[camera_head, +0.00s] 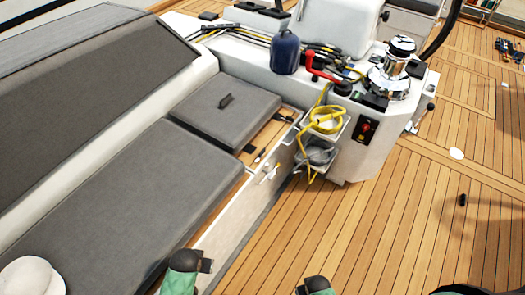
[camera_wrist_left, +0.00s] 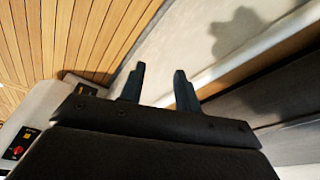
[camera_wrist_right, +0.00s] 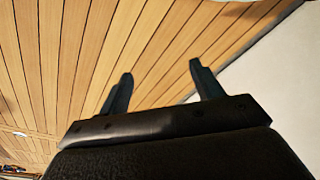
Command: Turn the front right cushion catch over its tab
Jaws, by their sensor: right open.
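Small dark catch-like fittings sit on the wooden strip beside the smaller grey seat cushion (camera_head: 225,110): one at its near right corner (camera_head: 249,149) and one farther back (camera_head: 279,117). They are too small to tell whether either is turned over a tab. My left gripper (camera_head: 206,266) is at the bottom of the head view, near the long cushion's edge and well short of the fittings. Its fingers are apart and empty in the left wrist view (camera_wrist_left: 160,88). My right gripper (camera_head: 302,290) is at the bottom edge, over the deck. Its fingers are apart and empty in the right wrist view (camera_wrist_right: 158,88).
A long grey cushion (camera_head: 130,190) lies in front of the smaller one. A yellow rope (camera_head: 325,122) hangs over bins on the white console (camera_head: 355,150). A blue container (camera_head: 285,54) and a winch (camera_head: 394,75) stand on top. The teak deck (camera_head: 350,225) is mostly clear.

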